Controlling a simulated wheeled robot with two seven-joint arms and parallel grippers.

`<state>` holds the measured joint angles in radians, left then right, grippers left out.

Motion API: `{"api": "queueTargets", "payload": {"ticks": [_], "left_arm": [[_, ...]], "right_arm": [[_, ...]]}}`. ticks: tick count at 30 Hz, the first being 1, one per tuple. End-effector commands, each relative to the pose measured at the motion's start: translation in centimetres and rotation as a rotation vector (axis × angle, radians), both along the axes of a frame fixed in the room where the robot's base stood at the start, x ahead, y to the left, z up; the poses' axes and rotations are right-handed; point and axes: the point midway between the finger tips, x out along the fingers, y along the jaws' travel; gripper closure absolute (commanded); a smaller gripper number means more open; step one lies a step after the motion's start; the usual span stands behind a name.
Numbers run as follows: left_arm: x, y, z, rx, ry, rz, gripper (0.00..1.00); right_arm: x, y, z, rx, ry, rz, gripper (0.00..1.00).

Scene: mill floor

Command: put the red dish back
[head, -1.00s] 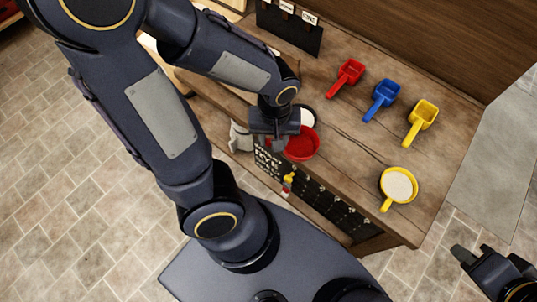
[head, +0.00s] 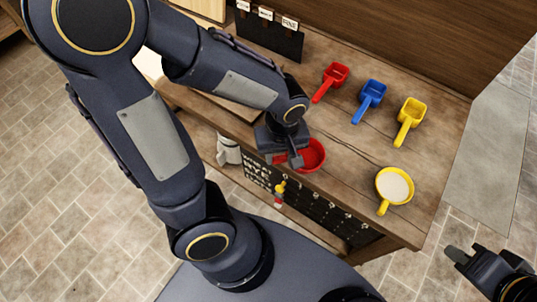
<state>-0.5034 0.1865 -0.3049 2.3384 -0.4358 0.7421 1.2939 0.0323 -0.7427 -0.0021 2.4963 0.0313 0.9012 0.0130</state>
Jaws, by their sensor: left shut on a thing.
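The red dish (head: 314,155) is at the front edge of the wooden bench, in the middle of the head view. My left gripper (head: 290,160) is shut on its left side, and the gripper hides part of the dish. I cannot tell whether the dish touches the bench top. My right gripper (head: 465,262) is at the lower right, off the bench and away from the dish; its jaw gap is not clear.
A red scoop (head: 333,78), a blue scoop (head: 370,97) and a yellow scoop (head: 410,117) lie in a row on the bench (head: 345,135). A yellow dish of white powder (head: 394,187) stands at the right. A dark rack with labels (head: 268,35) stands at the back left.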

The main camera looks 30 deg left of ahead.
Motion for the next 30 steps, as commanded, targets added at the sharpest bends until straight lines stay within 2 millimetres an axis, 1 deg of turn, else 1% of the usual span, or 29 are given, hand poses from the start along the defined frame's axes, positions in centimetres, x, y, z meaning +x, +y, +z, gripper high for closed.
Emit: {"api": "queueTargets", "payload": {"ticks": [12,28,30], "left_arm": [[2.9,-3.2,-0.5,0.0,0.0,-0.002,0.91],[6.4,-6.9,-0.9,-0.001,-0.001,-0.002,0.91],[6.4,-6.9,-1.8,-0.001,0.0,-0.001,0.91]], "right_arm": [[0.0,0.0,-0.7,0.0,0.0,0.0,1.0],[0.0,0.0,-1.0,0.0,0.0,0.0,1.0],[0.0,0.0,-1.8,0.0,0.0,0.0,1.0]]}}
